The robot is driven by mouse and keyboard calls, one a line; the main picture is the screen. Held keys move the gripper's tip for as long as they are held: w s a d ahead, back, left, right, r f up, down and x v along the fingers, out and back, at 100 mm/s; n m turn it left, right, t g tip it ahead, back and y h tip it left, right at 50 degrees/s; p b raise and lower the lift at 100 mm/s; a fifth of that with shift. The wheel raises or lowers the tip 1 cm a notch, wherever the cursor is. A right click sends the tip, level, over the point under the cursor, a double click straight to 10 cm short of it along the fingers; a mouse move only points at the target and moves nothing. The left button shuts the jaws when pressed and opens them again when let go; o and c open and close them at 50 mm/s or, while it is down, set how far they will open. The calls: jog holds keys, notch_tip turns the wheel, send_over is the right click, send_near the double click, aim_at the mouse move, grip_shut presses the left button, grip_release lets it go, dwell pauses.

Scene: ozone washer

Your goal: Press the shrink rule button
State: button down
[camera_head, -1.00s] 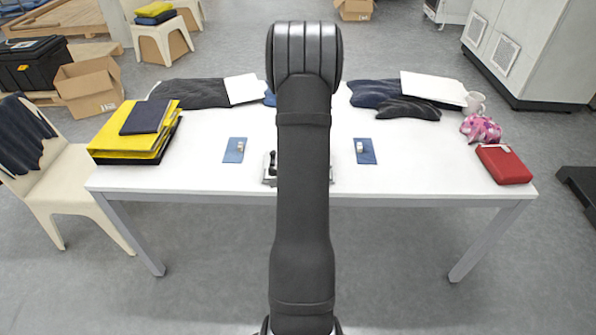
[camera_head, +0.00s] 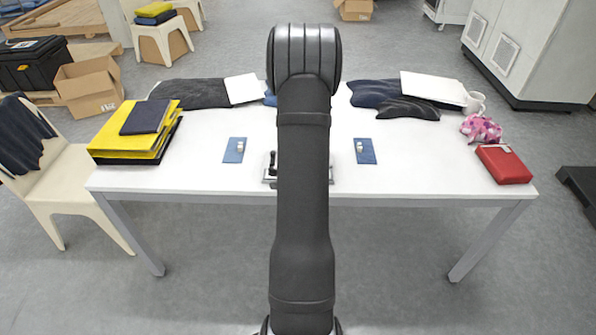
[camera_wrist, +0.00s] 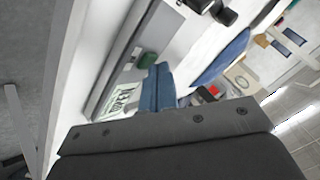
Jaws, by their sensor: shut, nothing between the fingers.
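A grey metal device (camera_head: 270,180) with a small black lever stands near the front edge of the white table, mostly hidden behind my arm. The wrist view shows a light grey plate or device (camera_wrist: 122,65) at close range, with a green patch (camera_wrist: 146,60) and a label (camera_wrist: 124,100) with dark print. I cannot tell which part is the shrink rule button. My gripper (camera_wrist: 156,75) shows as blue fingers, shut and empty, close in front of the device. I cannot tell whether it touches. In the head view my arm hides it.
Two blue plates with small pale switches lie left (camera_head: 235,150) and right (camera_head: 365,151) of my arm on the white table (camera_head: 430,165). Yellow folders (camera_head: 130,140) are at the left end, a red case (camera_head: 503,163) at the right. Dark cloths (camera_head: 190,93) lie at the back.

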jog(key=shift+r, duration=0.85)
jog(key=shift+r, duration=0.15)
jog(key=shift+r, duration=2.35)
jog(key=shift+r, duration=1.9)
jog(key=shift+f, duration=0.1)
